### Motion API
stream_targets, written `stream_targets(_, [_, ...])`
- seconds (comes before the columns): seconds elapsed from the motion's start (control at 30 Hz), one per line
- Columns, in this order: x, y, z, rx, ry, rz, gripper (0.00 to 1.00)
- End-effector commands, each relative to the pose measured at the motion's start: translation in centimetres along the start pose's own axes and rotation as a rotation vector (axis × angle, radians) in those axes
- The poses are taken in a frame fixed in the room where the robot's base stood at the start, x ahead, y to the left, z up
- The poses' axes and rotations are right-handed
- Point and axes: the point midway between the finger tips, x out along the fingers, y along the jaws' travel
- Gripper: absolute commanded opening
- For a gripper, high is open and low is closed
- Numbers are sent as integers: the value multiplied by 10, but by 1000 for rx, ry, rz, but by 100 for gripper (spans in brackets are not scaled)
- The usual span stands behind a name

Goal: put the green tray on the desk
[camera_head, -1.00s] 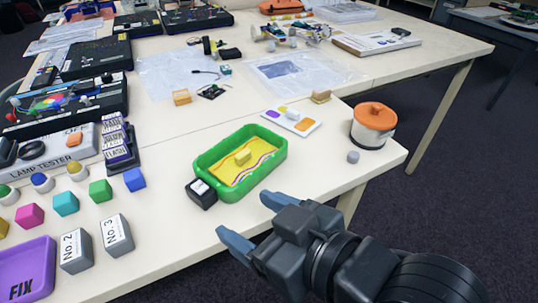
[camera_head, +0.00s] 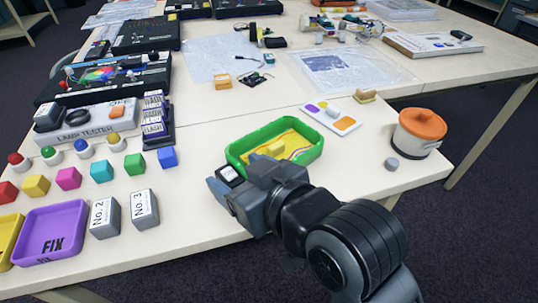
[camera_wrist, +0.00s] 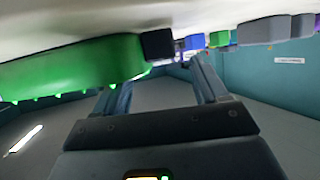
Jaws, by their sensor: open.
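The green tray (camera_head: 311,152) lies on the near right part of the white table (camera_head: 185,210). It has a yellow inside with wavy lines and a small yellow block in it. My gripper (camera_head: 243,170) is open at the tray's near left side and covers its near edge. Whether it touches the tray cannot be told. In the wrist view, which looks upside down, the green tray (camera_wrist: 75,65) is at the upper left, close to my open fingers (camera_wrist: 163,85). Nothing shows between the fingers.
A small black box (camera_head: 229,174) stands at the tray's left, close to a fingertip. A white pot with an orange lid (camera_head: 420,126) and a small grey cylinder (camera_head: 392,164) are to the right. A white palette (camera_head: 331,118) lies behind. Grey blocks (camera_head: 145,209) stand left.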

Motion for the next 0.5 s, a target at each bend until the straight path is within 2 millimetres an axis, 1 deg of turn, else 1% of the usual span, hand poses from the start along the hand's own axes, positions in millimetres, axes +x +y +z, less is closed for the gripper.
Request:
stream_targets(0.03, [9, 0, 0, 0, 0, -1, 72])
stream_targets(0.1, [19, 0, 0, 0, -1, 0, 72])
stream_targets(0.2, [28, 0, 0, 0, 0, 1, 72])
stream_targets(0.3, [32, 0, 0, 0, 1, 1, 72])
stream_targets(0.5, [32, 0, 0, 0, 0, 1, 72])
